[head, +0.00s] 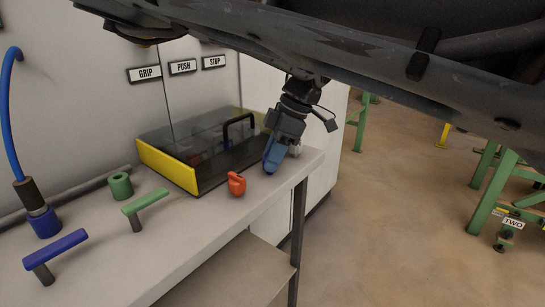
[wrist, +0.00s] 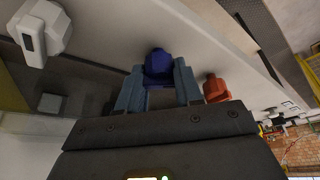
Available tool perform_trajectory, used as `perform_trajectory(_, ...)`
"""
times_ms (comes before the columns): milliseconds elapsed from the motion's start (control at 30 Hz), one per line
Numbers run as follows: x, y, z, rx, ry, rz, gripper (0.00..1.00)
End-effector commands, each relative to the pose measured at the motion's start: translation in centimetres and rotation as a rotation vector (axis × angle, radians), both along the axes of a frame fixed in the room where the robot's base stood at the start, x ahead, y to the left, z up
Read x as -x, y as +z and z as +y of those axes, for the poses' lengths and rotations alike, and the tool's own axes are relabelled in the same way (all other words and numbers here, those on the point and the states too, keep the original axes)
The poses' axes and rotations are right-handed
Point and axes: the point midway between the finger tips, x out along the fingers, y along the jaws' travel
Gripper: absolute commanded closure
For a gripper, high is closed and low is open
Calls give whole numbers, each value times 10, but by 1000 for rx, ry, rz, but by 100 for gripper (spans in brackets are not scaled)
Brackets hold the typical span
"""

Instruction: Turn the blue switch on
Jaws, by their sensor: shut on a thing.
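The blue switch (wrist: 158,64) shows in the wrist view as a dark blue knob between the two fingertips of my gripper (wrist: 157,84). In the head view my gripper (head: 271,162) points down at the right end of the bench, and its fingers hide the blue switch. The fingers are shut on the switch, one on each side. I cannot tell from these views which way the switch is turned.
A red switch (head: 236,184) stands close to my gripper. A yellow-edged box with a dark clear lid (head: 168,167) and black handle is behind. Green and blue levers (head: 55,250) are on the bench's left (head: 130,265). Open floor lies right.

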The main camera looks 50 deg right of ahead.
Motion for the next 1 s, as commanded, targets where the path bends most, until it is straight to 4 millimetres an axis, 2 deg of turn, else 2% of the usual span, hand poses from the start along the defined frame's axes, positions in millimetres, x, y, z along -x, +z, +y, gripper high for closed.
perform_trajectory(333, 0, 1, -1, 2, -5, 0, 96)
perform_trajectory(367, 0, 1, -1, 2, -5, 0, 62)
perform_trajectory(433, 0, 1, -1, 1, -4, -1, 56)
perform_trajectory(767, 1, 5, -2, 1, -3, -2, 54)
perform_trajectory(1000, 10, 37, -12, 2, -4, -3, 54)
